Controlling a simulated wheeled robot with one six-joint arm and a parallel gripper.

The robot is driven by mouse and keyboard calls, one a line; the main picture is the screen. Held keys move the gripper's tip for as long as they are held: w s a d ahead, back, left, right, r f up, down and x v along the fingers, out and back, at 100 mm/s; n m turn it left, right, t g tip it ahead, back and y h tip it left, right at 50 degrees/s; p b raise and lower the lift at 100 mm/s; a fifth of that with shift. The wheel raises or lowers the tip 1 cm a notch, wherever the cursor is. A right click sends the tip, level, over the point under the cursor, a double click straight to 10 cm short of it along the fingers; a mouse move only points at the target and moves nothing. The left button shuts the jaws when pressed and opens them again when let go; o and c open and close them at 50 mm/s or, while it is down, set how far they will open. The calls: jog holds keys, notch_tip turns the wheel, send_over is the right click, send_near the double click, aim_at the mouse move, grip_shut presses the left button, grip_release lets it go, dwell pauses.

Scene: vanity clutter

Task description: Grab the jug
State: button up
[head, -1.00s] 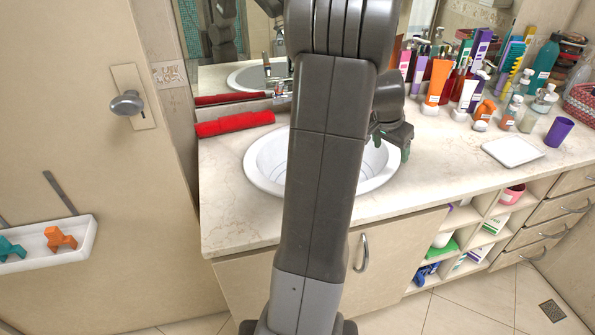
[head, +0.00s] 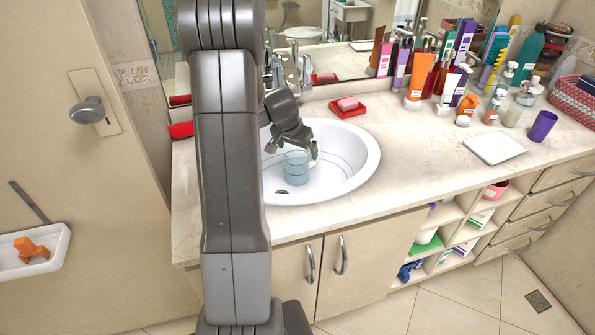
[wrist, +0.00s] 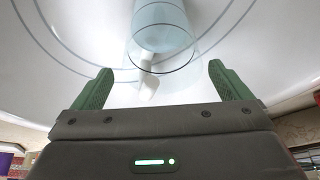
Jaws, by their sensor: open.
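The jug (head: 297,167) is a clear, bluish vessel inside the white sink basin (head: 345,172). In the wrist view the jug (wrist: 163,30) lies just ahead of my gripper, near the middle, with its rim toward me and a pale handle-like part below the rim. My gripper (wrist: 158,90) is open, with its green fingers apart and nothing between them. In the head view my gripper (head: 312,148) is over the basin, close to the jug's upper right. My arm hides the left part of the sink.
A red soap dish (head: 348,112) with pink soap sits behind the sink, near the faucet (head: 306,72). Crowded bottles and tubes (head: 420,75) stand at the right back. A white tray (head: 495,148) and purple cup (head: 543,125) are farther right.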

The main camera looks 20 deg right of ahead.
aim_at(298, 153)
jog(key=shift+p+x, duration=0.4)
jog(key=shift+x, duration=1.7)
jog(key=shift+w+a, duration=0.1)
jog(key=shift+c, duration=0.5)
jog(key=c, duration=1.5)
jog(key=shift+r, duration=0.1)
jog(key=shift+c, duration=1.2)
